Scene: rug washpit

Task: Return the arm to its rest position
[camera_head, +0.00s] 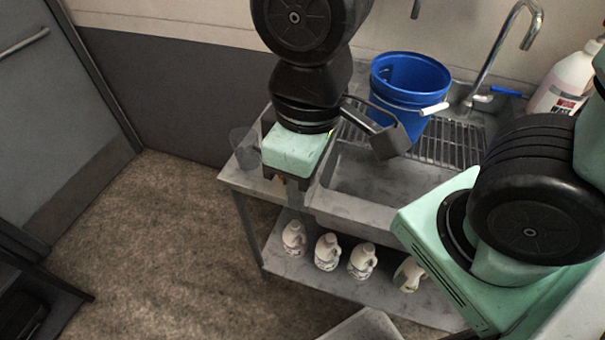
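My arm comes down from the top of the camera_head view, with black joints above a mint-green hand. My gripper (291,190) hangs over the left end of the metal sink bench (232,178), pointing down. The hand hides most of the fingers, so I cannot tell whether they are open or shut, or whether anything is between them. The mint-green and black parts at the right are also mine.
A blue bucket (411,75) stands at the back of the sink (365,180), near the curved tap (500,42). A large bottle (563,85) stands at the right. Several white jugs (327,252) stand on the lower shelf (310,277). The floor (150,250) at left is clear.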

